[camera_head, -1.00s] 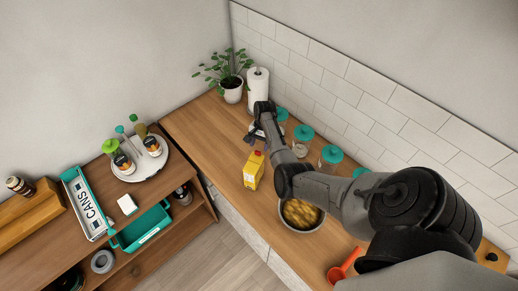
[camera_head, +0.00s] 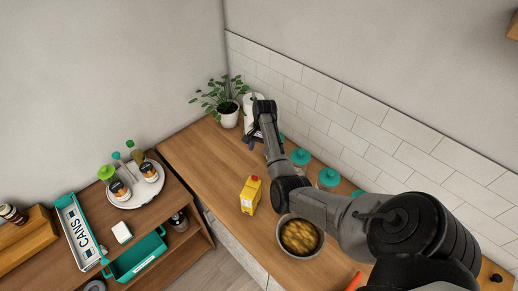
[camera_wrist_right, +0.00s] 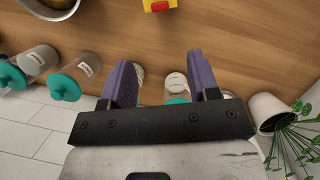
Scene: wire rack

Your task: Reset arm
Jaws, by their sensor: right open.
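My right arm reaches across the wooden counter (camera_head: 205,150) in the head view. My right gripper (camera_head: 251,138) is near the back of the counter, by the paper towel roll (camera_head: 249,104). In the right wrist view, my right gripper (camera_wrist_right: 158,68) has its two purple fingers spread apart, with nothing held between them. Teal-lidded jars stand behind and partly between the fingers; I cannot tell whether any touch. My left gripper is in neither view.
A potted plant (camera_head: 228,114), a yellow carton (camera_head: 251,194), a bowl of yellow food (camera_head: 299,237) and teal-lidded jars (camera_head: 329,178) stand around the arm. The tiled wall (camera_head: 345,120) is close behind. Open counter lies left of the carton.

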